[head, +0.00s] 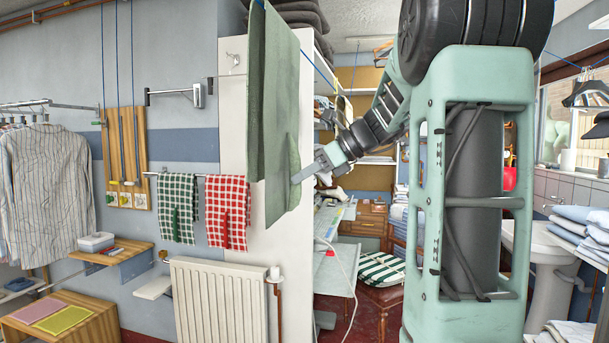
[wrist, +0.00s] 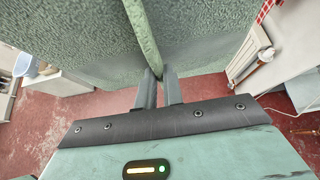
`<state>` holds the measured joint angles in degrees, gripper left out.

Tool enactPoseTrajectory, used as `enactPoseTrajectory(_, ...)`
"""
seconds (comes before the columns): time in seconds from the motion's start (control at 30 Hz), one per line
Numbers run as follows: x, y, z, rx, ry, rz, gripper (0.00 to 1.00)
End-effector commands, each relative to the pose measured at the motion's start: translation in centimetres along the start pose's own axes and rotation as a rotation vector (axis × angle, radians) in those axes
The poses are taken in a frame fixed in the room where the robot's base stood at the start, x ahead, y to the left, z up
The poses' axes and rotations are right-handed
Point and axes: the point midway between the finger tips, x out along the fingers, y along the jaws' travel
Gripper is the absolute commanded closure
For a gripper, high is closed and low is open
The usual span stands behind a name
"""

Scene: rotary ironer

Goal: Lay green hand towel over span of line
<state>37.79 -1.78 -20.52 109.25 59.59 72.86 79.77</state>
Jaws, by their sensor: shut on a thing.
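The green hand towel (head: 270,100) hangs in the upper middle of the head view, draped down in front of a white panel. My gripper (head: 306,174) is at its lower right edge and is shut on the towel. In the wrist view the towel (wrist: 80,40) fills the upper part, and a fold of it runs down between the fingertips of my gripper (wrist: 159,76). A thin blue line (head: 318,70) runs down to the right from the towel's top area. The towel's top is at the picture's upper edge, so I cannot tell how it lies on the line.
A rail holds a green checked cloth (head: 178,208) and a red checked cloth (head: 228,212) above a white radiator (head: 218,300). A striped shirt (head: 45,195) hangs at the left. A white basin (head: 545,245) and folded laundry (head: 585,225) are at the right.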

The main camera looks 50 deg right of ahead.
Motion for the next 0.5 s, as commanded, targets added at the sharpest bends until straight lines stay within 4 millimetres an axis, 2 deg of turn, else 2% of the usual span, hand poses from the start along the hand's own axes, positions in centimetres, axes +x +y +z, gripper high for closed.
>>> enactPoseTrajectory(0.33, 0.37, -0.01, -0.54, 0.000, -0.001, 0.000, 1.00)
enactPoseTrajectory(0.43, 0.34, -0.01, -0.51, -0.001, -0.001, 0.000, 0.69)
enactPoseTrajectory(0.5, 0.34, -0.01, -0.52, -0.001, -0.001, 0.000, 0.66)
